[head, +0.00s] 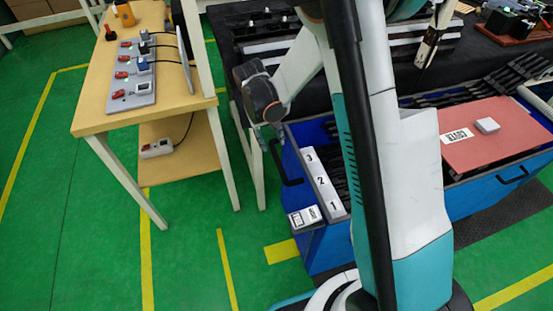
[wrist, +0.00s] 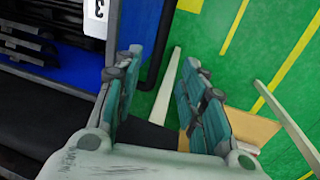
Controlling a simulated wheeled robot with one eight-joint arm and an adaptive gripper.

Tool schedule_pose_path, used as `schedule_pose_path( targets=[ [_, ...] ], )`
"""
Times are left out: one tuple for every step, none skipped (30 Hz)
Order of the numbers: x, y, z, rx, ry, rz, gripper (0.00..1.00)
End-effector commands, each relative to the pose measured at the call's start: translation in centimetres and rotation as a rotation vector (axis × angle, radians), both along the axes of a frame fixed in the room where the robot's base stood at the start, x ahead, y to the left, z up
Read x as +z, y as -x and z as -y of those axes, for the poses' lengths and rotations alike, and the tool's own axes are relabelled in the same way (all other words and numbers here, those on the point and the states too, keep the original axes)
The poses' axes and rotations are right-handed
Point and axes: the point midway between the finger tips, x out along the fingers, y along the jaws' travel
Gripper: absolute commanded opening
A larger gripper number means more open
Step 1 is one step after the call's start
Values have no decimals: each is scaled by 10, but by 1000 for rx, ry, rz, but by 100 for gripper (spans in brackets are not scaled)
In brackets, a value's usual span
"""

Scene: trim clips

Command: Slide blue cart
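The blue cart (head: 470,198) stands right of centre in the head view, filled with black parts and partly hidden behind my arm. Its blue wall (wrist: 138,22) shows at the top of the wrist view. A black handle (head: 286,172) sticks out from its left end. In the wrist view the black handle (wrist: 164,38) appears between the fingers, closer to the left one; I cannot tell whether it lies between them in depth. My gripper (head: 268,138) is above the handle, beside the cart's left end. In the wrist view my gripper (wrist: 160,60) is open, with nothing clamped.
A wooden table (head: 90,115) with switch boxes stands at the left, with a lower shelf (head: 185,160). A black-covered table (head: 225,35) is behind the cart. A red board (head: 495,150) lies on the cart. Green floor with yellow lines is clear at front left.

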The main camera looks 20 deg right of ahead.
Motion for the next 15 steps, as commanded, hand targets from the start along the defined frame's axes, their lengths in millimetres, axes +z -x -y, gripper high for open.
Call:
schedule_pose_path(
  targets=[
    [-11,-1,2,-1,0,0,38],
    [-16,-1,3,-1,0,0,38],
    [-24,0,4,-1,0,0,38],
    [-30,0,5,-1,0,0,38],
    [-36,-1,6,-1,0,0,38],
    [-44,0,8,-1,0,0,38],
    [-50,0,9,-1,0,0,38],
    [-56,-1,10,-1,-1,0,38],
    [-64,-1,11,-1,-1,0,38],
    [-69,0,13,-1,-1,0,38],
    [-75,0,14,-1,-1,0,38],
    [-82,-1,15,-1,-1,1,38],
    [-87,-1,16,-1,-1,1,38],
    [-92,0,17,-1,-1,0,38],
    [-97,0,18,-1,-1,0,38]
  ],
)
